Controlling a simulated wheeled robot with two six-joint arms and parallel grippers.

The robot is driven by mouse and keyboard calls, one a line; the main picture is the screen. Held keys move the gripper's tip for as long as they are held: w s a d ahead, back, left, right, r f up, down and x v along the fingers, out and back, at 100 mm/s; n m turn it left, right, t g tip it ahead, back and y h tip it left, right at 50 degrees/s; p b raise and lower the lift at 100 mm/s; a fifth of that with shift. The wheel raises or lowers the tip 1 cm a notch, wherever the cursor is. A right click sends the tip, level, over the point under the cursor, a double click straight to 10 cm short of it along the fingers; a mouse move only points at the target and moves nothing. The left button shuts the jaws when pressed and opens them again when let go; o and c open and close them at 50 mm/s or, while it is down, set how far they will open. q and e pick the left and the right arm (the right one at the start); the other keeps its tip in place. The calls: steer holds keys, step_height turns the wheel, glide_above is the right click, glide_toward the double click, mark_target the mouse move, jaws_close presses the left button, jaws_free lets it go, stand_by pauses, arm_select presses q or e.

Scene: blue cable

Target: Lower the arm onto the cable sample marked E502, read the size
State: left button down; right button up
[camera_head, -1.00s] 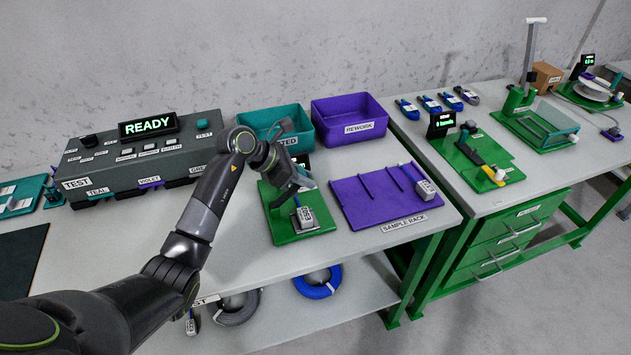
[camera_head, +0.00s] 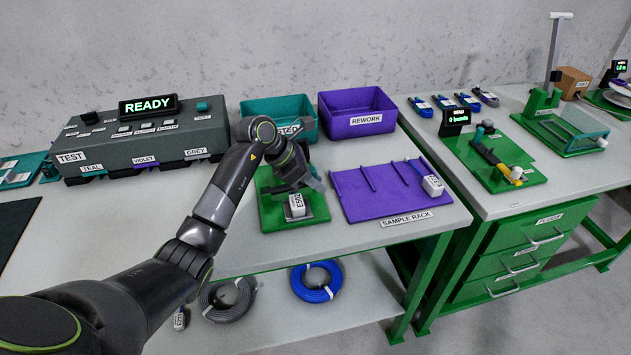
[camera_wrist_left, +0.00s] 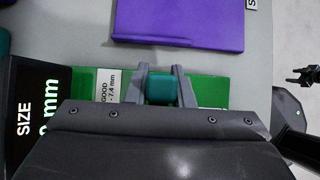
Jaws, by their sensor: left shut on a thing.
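The green size gauge (camera_head: 275,218) stands in front of the teal bin. A white tag (camera_head: 297,204) lies on its base, its lettering upside down and hard to read in full. My left gripper (camera_head: 312,181) is above the gauge, just behind the tag. In the left wrist view its fingers are shut on a teal handle (camera_wrist_left: 161,89). The SIZE display (camera_wrist_left: 35,120) is partly cut off there, so only "mm" and part of a digit show. The cable under the arm is hidden. A small dark pronged shape, probably my right gripper (camera_wrist_left: 303,76), shows at the far right.
The purple sample rack (camera_head: 355,205) is right of the gauge, with another tagged sample (camera_head: 432,186) on it. The purple REWORK bin (camera_head: 357,117) and teal bin (camera_head: 262,107) stand behind. The READY tester (camera_head: 145,140) is at left. Cable coils (camera_head: 317,292) lie on the lower shelf.

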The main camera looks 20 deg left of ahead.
arm_select(q)
steer(key=shift+s+a+f, duration=0.2)
steer(key=shift+f, duration=0.2)
steer(key=c, duration=1.6)
jaws_free()
steer(key=o, duration=0.4)
steer(key=shift+s+a+r, duration=0.15)
steer(key=shift+a, duration=0.2)
steer(key=shift+c, duration=0.2)
steer(key=shift+d+r, duration=0.1)
steer(key=shift+d, duration=0.15)
steer(key=shift+a+r, duration=0.1)
steer(key=shift+r, duration=0.1)
steer(key=v, duration=1.7)
steer(key=shift+b, duration=0.35)
